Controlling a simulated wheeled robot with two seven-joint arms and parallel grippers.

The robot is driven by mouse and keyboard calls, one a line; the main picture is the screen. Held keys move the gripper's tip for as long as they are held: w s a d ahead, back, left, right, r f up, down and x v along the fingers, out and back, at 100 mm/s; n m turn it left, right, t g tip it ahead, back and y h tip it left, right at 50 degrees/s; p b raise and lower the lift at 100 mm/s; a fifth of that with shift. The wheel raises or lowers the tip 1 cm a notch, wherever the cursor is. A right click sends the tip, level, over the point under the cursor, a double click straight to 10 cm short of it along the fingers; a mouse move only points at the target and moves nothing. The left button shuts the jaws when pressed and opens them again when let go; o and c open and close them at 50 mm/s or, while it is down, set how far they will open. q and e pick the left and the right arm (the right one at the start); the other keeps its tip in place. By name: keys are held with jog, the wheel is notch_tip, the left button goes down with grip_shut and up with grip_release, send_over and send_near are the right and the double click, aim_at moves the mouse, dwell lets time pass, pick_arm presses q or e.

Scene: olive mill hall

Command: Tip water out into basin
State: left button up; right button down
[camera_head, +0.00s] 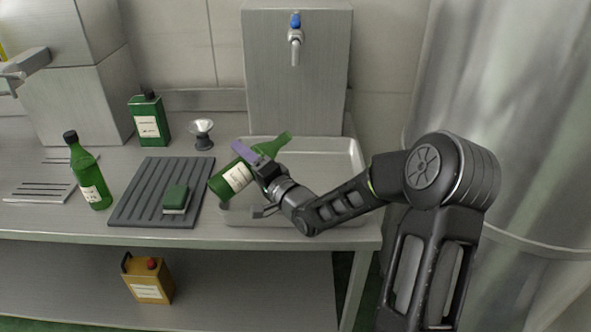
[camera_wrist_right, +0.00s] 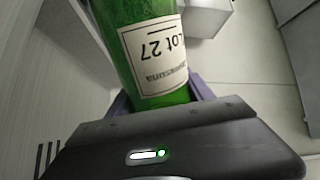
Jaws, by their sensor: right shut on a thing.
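My right gripper (camera_head: 256,165) is shut on a green glass bottle (camera_head: 233,180) with a white label. The bottle is tilted, its neck (camera_head: 277,144) pointing up and to the right and its base down and to the left. It is over the left part of the shallow metal basin (camera_head: 345,180). In the right wrist view the bottle (camera_wrist_right: 185,97) fills the top middle, with "Lot 27" on its label and purple finger parts beside it. Its mouth and any water do not show clearly. My left gripper is not in view.
A steel panel with a blue-handled tap (camera_head: 295,40) stands behind the basin. To the left are a ribbed dark mat (camera_head: 135,205) with a green sponge (camera_head: 176,198), another green bottle (camera_head: 88,175), a green can (camera_head: 149,119) and a small funnel (camera_head: 202,133). A yellow jug (camera_head: 148,279) stands below.

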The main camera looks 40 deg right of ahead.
jog(key=shift+d+f+m, duration=0.3)
jog(key=shift+m, duration=0.3)
jog(key=shift+d+r+m+p, duration=0.1)
jog(key=shift+r+m+p, duration=0.1)
jog(key=shift+m+p, duration=0.55)
jog(key=shift+d+r+m+p, duration=0.15)
jog(key=shift+m+p, duration=0.25)
jog(key=shift+m, duration=0.65)
dwell(1.7)
jog(key=shift+d+f+m, duration=0.15)
jog(key=shift+f+m, duration=0.35)
jog(key=shift+m, duration=0.3)
dwell(0.7)
jog(key=shift+a+r+n, duration=0.3)
jog(key=shift+r+n, duration=0.35)
jog(key=shift+n, duration=0.25)
jog(key=shift+a+f+n+b, duration=0.15)
jog(key=shift+f+n+b, duration=0.6)
jog(key=shift+n+b, duration=0.45)
jog(key=shift+r, duration=0.35)
jog(key=shift+p, duration=0.3)
